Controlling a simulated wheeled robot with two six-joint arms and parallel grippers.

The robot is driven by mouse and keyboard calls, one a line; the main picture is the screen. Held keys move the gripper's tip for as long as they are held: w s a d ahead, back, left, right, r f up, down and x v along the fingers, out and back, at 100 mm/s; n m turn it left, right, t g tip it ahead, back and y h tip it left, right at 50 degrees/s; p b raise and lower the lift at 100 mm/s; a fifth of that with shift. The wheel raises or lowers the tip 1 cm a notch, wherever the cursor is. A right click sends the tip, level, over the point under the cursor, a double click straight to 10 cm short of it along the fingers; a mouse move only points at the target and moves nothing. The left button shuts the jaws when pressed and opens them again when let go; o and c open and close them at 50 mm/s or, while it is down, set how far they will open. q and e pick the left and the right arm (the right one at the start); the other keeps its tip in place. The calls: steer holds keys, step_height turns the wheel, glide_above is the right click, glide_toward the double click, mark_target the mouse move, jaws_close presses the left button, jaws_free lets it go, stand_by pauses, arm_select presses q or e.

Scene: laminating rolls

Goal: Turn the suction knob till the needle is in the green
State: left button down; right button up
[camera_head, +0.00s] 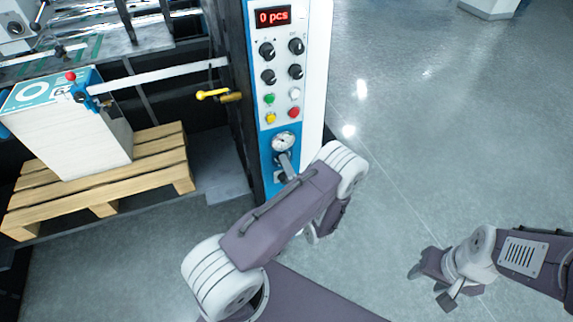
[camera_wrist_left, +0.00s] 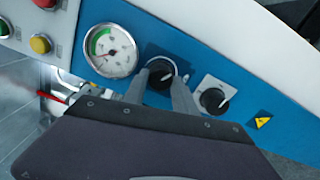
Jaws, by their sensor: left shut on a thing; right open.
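The white round gauge (camera_head: 284,141) is on the blue lower part of the control panel. In the left wrist view the gauge (camera_wrist_left: 110,50) shows a green arc at its upper left and a small reddish needle; I cannot read surely where its tip points. The black suction knob (camera_wrist_left: 160,78) is just right of the gauge there. My left gripper (camera_wrist_left: 164,78) is shut on this knob, one finger on each side. In the head view my left gripper (camera_head: 284,158) is partly hidden by my arm. My right gripper (camera_head: 430,286) is open and empty over the floor.
A second black knob (camera_wrist_left: 213,98) sits close to my left gripper's right finger, near a yellow warning sticker (camera_wrist_left: 263,122). Several knobs and coloured buttons (camera_head: 269,99) are higher on the panel. A pallet (camera_head: 160,150) with stacked sheets (camera_head: 85,135) stands left. The floor at right is clear.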

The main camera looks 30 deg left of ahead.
arm_select(q)
steer(key=m, duration=0.5)
steer(key=shift+m+p, duration=0.3)
steer(key=shift+p, duration=0.1)
stand_by(0.4)
steer(key=c, duration=1)
jaws_free()
steer(key=b+v, duration=0.2)
steer(key=v, duration=0.7)
